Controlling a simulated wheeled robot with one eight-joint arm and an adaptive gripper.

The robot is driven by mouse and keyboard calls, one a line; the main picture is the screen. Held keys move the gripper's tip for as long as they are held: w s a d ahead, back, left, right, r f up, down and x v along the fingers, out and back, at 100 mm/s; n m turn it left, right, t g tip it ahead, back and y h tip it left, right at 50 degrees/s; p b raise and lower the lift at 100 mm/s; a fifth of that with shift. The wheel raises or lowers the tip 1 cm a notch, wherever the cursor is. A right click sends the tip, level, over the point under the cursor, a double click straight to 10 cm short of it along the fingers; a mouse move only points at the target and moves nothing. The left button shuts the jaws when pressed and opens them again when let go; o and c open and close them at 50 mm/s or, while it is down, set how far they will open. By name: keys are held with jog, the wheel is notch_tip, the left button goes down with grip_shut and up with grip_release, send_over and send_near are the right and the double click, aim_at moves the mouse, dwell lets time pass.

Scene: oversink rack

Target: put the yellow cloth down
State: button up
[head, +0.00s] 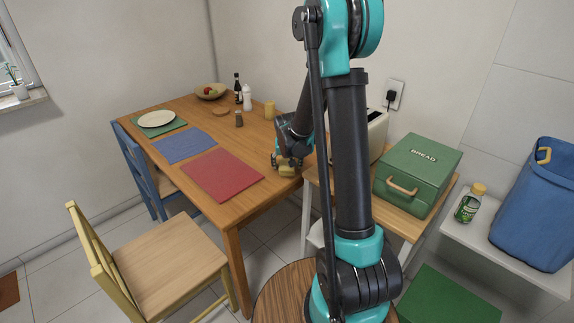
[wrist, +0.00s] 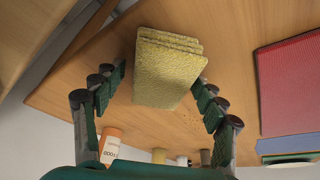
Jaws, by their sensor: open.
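The yellow cloth (wrist: 168,72) is a folded, layered block. In the wrist view it sits between the two fingers of my gripper (wrist: 158,80) and appears to rest on the wooden table. My gripper is open, with a visible gap beside the left finger; the right finger is close to the cloth, and I cannot tell if it touches. In the head view my gripper (head: 288,158) is low at the table's right end, with a little of the yellow cloth (head: 286,171) showing under it. The arm and gripper hide part of that area.
The wooden table (head: 215,128) holds a red mat (head: 222,174), a blue mat (head: 184,145), a plate (head: 157,118), and bottles at the back. A toaster (head: 373,135) and green bread box (head: 418,172) stand to the right. Bare wood lies between the red mat and my gripper.

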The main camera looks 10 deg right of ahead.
jog(key=shift+r, duration=0.1)
jog(key=d+v, duration=0.1)
jog(key=v, duration=1.1)
jog(key=s+d+f+n, duration=0.1)
jog(key=s+d+f, duration=0.1)
jog(key=s, duration=1)
jog(key=s+d+f, duration=0.1)
jog(key=s+f, duration=0.3)
jog(key=s, duration=0.9)
jog(key=shift+s+d+f+n+y, duration=0.15)
jog(key=shift+s+d+n+y, duration=0.15)
jog(key=shift+d+n, duration=0.1)
